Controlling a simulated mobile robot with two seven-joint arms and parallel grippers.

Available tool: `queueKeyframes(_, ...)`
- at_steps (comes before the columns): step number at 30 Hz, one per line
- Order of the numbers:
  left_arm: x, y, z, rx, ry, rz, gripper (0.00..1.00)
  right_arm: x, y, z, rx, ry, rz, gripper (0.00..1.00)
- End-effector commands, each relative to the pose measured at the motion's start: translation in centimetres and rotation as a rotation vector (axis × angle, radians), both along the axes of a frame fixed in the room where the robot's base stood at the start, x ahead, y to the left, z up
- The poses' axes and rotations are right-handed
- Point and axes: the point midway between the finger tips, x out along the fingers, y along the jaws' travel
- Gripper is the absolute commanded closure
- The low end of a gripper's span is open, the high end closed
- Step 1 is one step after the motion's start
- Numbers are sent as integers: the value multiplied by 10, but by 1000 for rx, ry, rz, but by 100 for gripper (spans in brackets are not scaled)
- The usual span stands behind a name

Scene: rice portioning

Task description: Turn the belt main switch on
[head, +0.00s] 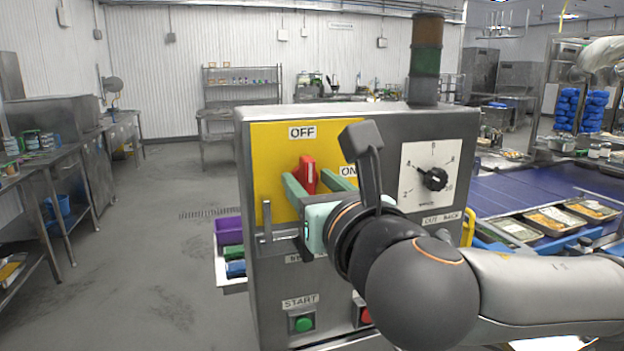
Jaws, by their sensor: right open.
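The belt main switch is a red handle (307,172) with a white stripe, on a yellow plate (268,150) on the front of a steel control box (242,240). The handle stands upright, below the OFF label (302,132). The ON label (348,171) is to its right, partly covered by my gripper. My right gripper (314,179) is open, its pale green fingers reaching toward the plate on either side of the handle. I cannot tell whether a finger touches it. The lower part of the handle is partly hidden by the gripper. My left gripper is out of view.
A numbered dial (433,180) is right of the switch. A green START button (303,324) and a partly hidden red button (365,316) sit below. A signal tower (425,60) stands on top. A blue belt (530,195) with food trays (555,220) is at right.

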Motion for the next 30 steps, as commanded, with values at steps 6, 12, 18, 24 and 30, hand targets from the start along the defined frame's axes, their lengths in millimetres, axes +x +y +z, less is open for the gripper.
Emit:
queueKeyframes(6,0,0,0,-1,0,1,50,0,0,0,0,0,0,56)
queueKeyframes(12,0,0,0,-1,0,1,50,0,0,0,0,0,0,78)
queueKeyframes(18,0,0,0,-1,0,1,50,-1,0,0,0,0,0,100)
queueKeyframes(24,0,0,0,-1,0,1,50,-1,0,0,0,0,0,100)
queueKeyframes(30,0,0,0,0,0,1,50,-1,0,0,2,1,0,100)
